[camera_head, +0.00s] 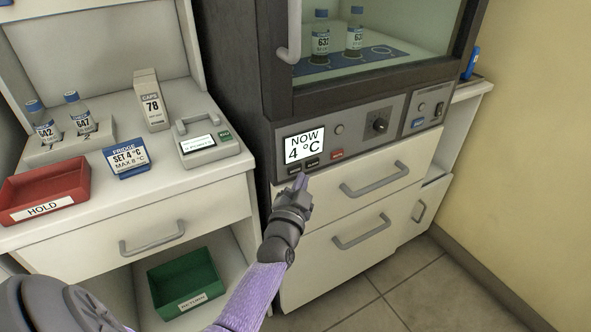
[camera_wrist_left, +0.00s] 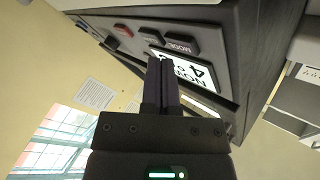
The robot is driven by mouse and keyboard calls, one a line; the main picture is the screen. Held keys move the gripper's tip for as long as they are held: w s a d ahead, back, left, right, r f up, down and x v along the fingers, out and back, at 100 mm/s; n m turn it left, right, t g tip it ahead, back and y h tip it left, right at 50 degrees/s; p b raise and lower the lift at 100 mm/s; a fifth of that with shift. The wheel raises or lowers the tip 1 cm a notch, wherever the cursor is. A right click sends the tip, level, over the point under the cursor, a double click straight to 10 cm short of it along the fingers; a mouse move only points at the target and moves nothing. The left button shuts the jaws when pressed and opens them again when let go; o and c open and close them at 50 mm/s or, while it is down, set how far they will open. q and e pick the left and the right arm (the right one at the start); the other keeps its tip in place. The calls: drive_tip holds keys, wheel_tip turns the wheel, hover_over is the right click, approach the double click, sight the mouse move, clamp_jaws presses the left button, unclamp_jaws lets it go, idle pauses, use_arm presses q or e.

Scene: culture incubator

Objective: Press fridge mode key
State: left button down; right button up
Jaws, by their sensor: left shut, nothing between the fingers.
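The cabinet's front panel has a lit display (camera_head: 305,146) reading NOW 4 °C. Below it in the head view are a dark key (camera_head: 294,170) at the left, a second dark key (camera_head: 312,163) and a red key (camera_head: 337,154). In the left wrist view, turned over, the key marked MODE (camera_wrist_left: 181,44) is beside the display (camera_wrist_left: 192,72); the second dark key (camera_wrist_left: 149,35) and red key (camera_wrist_left: 122,29) are further left. My left gripper (camera_head: 301,180) is shut and empty, its tips just below the dark keys. I cannot tell whether they touch. My right gripper is out of view.
A knob (camera_head: 378,124) and a switch (camera_head: 418,122) are on the panel's right. Drawers with handles (camera_head: 375,181) lie below. The counter at left holds a red HOLD tray (camera_head: 46,190), a blue FRIDGE SET 4 °C card (camera_head: 127,158), bottles and a small device (camera_head: 208,147).

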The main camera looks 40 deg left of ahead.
use_arm(q)
drive_tip(key=shift+w+a, duration=0.15)
drive_tip(key=shift+a, duration=0.25)
drive_tip(key=shift+a, duration=0.15)
idle(0.4)
drive_tip(key=shift+w+a, duration=0.15)
idle(0.6)
drive_tip(key=shift+s+d+r+p, duration=0.2)
drive_tip(key=shift+d+p, duration=0.1)
drive_tip(key=shift+d, duration=0.1)
drive_tip(key=shift+s+d+f, duration=0.1)
drive_tip(key=shift+d, duration=0.1)
drive_tip(key=shift+d+f, duration=0.1)
